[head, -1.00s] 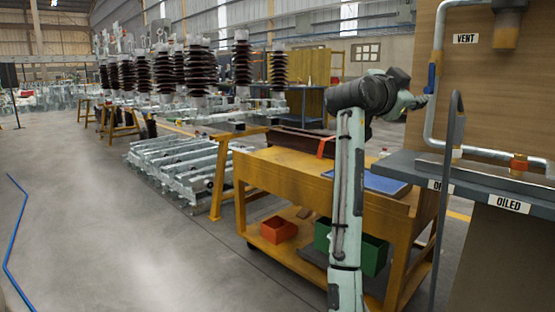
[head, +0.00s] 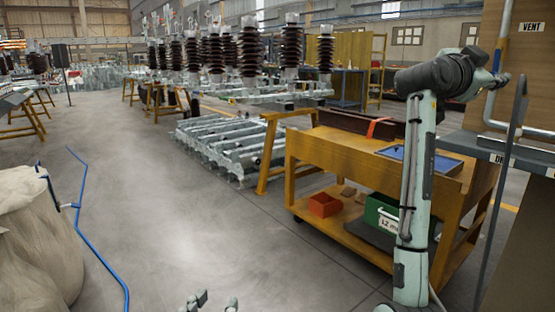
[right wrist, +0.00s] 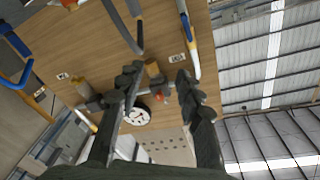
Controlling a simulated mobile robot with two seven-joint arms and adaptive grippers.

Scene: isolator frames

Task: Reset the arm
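My right arm (head: 418,190) stands raised in front of the yellow workbench in the head view, bent at the top. Its gripper (head: 501,79) is small there and points right. In the right wrist view my right gripper (right wrist: 158,78) has its two dark fingers apart with nothing between them. It is open, with a wooden panel (right wrist: 105,40) beyond it. My left gripper (head: 216,300) only just shows at the bottom edge of the head view. Its fingertips are apart over the floor and nothing is seen between them. The rest of the left arm is out of view.
The yellow workbench (head: 350,153) carries a blue tray (head: 415,158); a red bin (head: 324,204) and green bin (head: 381,214) sit below. A pale sack (head: 35,245) and blue hose (head: 88,225) lie left. Metal frames (head: 228,148) lie behind. The middle floor is clear.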

